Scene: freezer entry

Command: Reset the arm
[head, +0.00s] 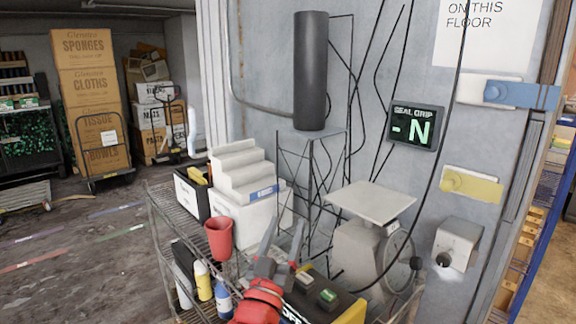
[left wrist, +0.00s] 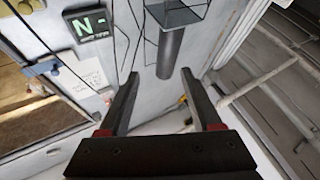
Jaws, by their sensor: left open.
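My left gripper (head: 284,232) rises from the bottom middle of the head view, with red parts below its two grey fingers. Its fingers point up and away, in front of the cart and the wall. In the left wrist view the left gripper (left wrist: 157,76) has its two dark fingers wide apart, with nothing between them. My right gripper is in neither view.
A wire cart (head: 158,238) holds a white stepped block (head: 240,168), a red cup (head: 219,238), bottles and a dial scale (head: 362,250). A black cylinder (head: 311,70) stands on a wire stand by the wall. The floor (head: 75,265) at left is mostly clear.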

